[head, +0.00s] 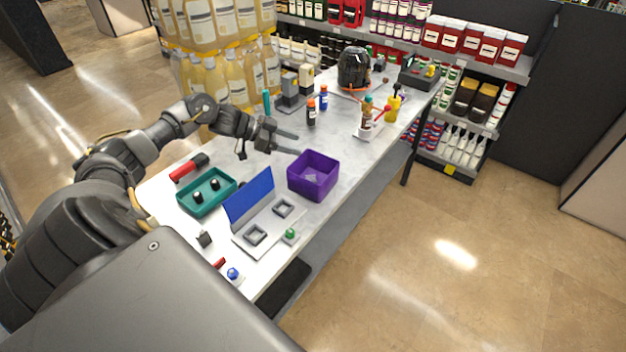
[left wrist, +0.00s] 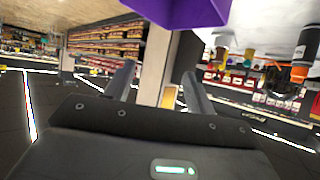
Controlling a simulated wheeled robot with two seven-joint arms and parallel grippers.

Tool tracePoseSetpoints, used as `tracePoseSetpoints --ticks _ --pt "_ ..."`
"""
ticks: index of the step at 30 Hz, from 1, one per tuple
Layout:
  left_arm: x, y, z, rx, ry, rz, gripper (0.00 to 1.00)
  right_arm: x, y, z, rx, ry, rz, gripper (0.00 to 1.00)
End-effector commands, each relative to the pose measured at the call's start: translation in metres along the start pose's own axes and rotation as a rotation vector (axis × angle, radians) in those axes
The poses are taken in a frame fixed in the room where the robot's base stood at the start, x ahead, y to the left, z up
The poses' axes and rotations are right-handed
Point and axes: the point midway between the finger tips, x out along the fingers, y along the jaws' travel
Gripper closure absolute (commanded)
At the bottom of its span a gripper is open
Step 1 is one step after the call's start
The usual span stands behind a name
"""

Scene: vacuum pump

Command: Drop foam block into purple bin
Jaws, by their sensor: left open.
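The purple bin (head: 318,190) stands open-topped near the front edge of the table. A pale grey shape (head: 309,177) shows inside it; I cannot tell whether this is the foam block or the bin's floor. My left gripper (head: 296,144) is open, just behind and above the bin, its fingers pointing right. In the left wrist view the left gripper (left wrist: 158,82) has nothing between its fingers, and the purple bin (left wrist: 190,12) shows at the top edge. I cannot make out a foam block for certain elsewhere. My right gripper is not in view.
A teal tray (head: 182,203) and a grey fixture with a blue panel (head: 250,198) sit left of the bin. Small bottles (head: 311,113) stand behind the gripper. A white caddy (head: 370,130) and a dark round machine (head: 354,68) stand farther back. Shelves line the rear.

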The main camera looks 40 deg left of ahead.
Motion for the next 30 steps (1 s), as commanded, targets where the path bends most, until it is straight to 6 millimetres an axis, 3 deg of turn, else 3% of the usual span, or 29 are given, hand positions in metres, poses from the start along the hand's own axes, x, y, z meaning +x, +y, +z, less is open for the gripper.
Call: tracePoseSetpoints --ticks 6,12,30 --pt "-0.044 0.001 0.005 0.002 -0.006 0.001 0.45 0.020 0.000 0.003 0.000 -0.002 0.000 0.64" --pt "-0.065 0.000 0.003 -0.001 -0.004 0.000 0.45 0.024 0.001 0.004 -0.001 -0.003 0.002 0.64" --pt "-0.070 0.000 0.000 0.000 0.000 0.001 0.45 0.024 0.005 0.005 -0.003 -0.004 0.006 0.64"
